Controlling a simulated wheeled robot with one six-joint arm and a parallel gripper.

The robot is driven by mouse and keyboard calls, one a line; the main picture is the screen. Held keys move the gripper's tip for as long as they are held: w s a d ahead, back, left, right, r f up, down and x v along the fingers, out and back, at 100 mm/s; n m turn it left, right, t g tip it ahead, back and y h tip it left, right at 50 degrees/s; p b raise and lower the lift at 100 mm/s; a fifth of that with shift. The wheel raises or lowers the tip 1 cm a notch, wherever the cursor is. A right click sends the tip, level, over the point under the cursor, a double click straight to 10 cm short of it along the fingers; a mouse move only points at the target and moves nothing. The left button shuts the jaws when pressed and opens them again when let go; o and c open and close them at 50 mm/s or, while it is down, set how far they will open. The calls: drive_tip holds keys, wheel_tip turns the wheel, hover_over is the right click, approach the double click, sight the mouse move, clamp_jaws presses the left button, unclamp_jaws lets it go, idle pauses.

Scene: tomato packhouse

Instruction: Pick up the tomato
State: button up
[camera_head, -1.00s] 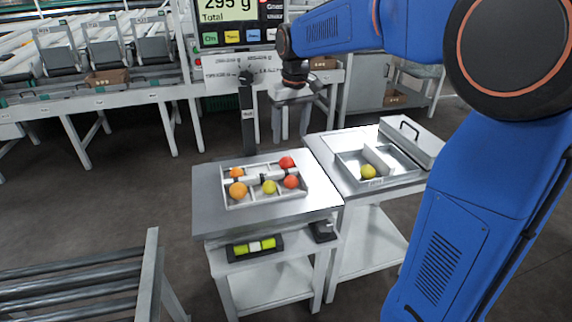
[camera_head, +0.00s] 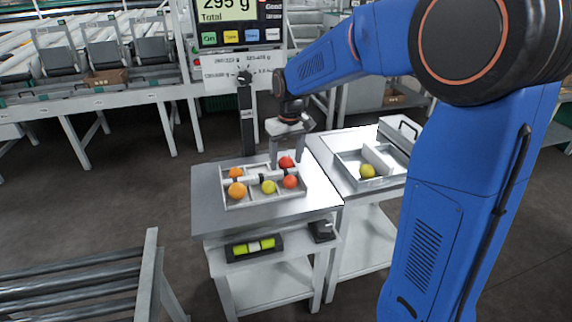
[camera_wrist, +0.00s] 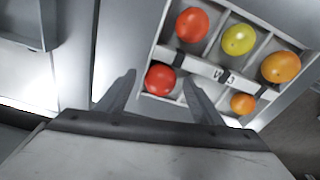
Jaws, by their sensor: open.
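A white divided tray (camera_head: 262,201) on the left metal table holds several tomatoes in red, orange and yellow. A red tomato (camera_head: 286,162) lies in its back right compartment. In the wrist view, this red tomato (camera_wrist: 160,79) shows between the fingertips of my gripper (camera_wrist: 159,82). My gripper (camera_head: 287,158) is open, pointing down over that compartment, and it holds nothing. Another red tomato (camera_wrist: 192,25), a yellow one (camera_wrist: 238,39) and two orange ones, one larger (camera_wrist: 281,67) and one smaller (camera_wrist: 243,103), lie in the other compartments. I cannot tell whether the fingers touch the red tomato.
A scale display (camera_head: 228,12) reading 295 g stands behind. A roller conveyor (camera_head: 75,285) is at the lower left. Tray dividers stand beside the fingers.

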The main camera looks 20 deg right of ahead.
drive_tip(key=c, duration=0.8)
